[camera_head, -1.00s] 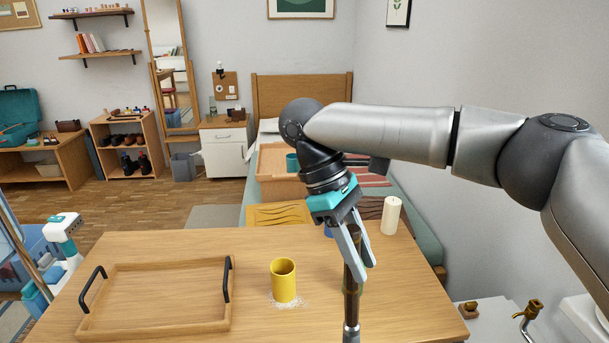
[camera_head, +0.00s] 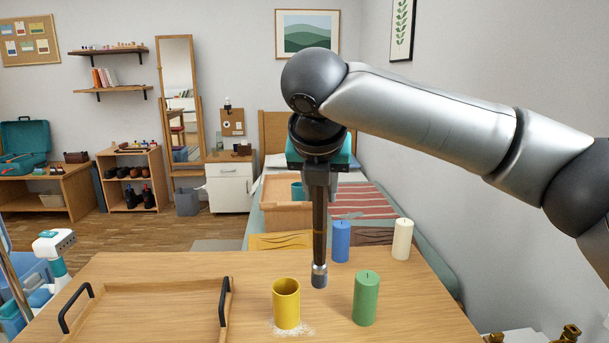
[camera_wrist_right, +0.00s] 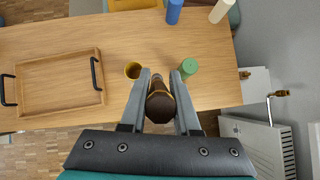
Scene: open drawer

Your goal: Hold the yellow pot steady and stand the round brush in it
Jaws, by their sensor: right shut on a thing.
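The yellow pot (camera_head: 286,305) stands upright and open on the wooden table, with white powder around its base; it also shows in the right wrist view (camera_wrist_right: 132,70). My right gripper (camera_head: 318,190) is shut on the round brush (camera_head: 319,240). The brush hangs upright in the air, its metal-banded end down, to the right of the pot and apart from it. In the right wrist view the brush (camera_wrist_right: 160,102) sits between the two fingers (camera_wrist_right: 159,95), seen nearly end-on. The inside of the pot is mostly hidden. My left gripper does not show.
A green candle (camera_head: 366,298) stands right of the pot. A blue candle (camera_head: 341,241) and a white candle (camera_head: 402,240) stand farther back. A wooden tray (camera_head: 150,318) with black handles lies left of the pot. The tabletop between pot and tray is clear.

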